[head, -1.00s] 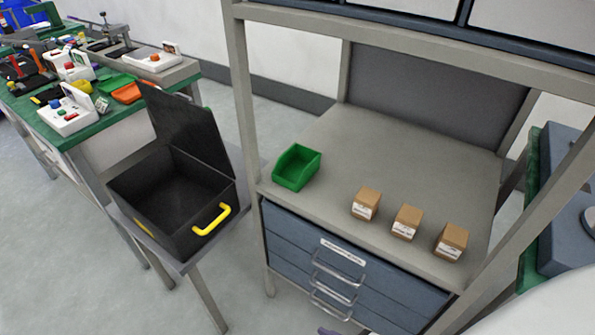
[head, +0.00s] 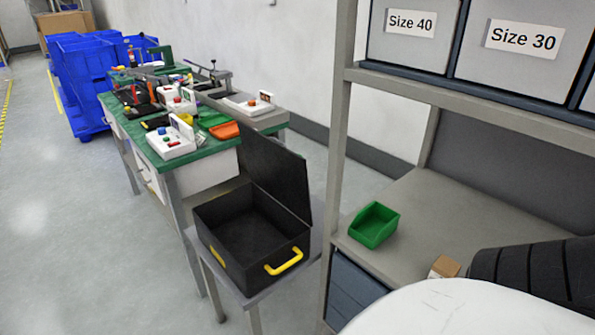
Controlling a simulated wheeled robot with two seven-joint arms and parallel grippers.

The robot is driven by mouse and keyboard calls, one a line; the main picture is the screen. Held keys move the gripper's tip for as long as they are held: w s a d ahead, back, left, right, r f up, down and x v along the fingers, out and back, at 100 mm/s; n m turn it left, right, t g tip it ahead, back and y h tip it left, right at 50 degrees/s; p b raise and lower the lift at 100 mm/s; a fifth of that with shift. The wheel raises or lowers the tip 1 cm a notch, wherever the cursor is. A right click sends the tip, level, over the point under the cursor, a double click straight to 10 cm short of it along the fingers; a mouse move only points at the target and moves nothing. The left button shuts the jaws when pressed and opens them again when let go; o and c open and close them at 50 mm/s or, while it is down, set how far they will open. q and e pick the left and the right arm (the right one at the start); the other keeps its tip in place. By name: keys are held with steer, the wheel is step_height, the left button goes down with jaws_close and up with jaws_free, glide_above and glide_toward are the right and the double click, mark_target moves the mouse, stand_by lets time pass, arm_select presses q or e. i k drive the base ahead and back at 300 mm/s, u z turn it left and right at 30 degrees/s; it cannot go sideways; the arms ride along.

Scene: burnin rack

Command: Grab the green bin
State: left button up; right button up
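The green bin (head: 374,225) is a small open-topped box. It sits upright on the grey shelf board (head: 418,200) of the rack, near its left front corner and beside the rack's front post. No gripper is near it, and nothing is seen touching it. Neither my left nor my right gripper can be made out. Only a white and black part of my own arm shows at the lower right, where it covers part of the shelf.
An open black case (head: 250,240) with yellow handles stands on a small table left of the rack. A brown box (head: 444,267) is partly hidden on the shelf. A cluttered green-topped bench (head: 165,164) and blue bins (head: 83,84) stand farther left. The left floor is open.

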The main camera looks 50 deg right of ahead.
mark_target(374, 222)
steer(key=u, duration=0.25)
steer(key=i, duration=1.85)
steer(key=z, duration=2.95)
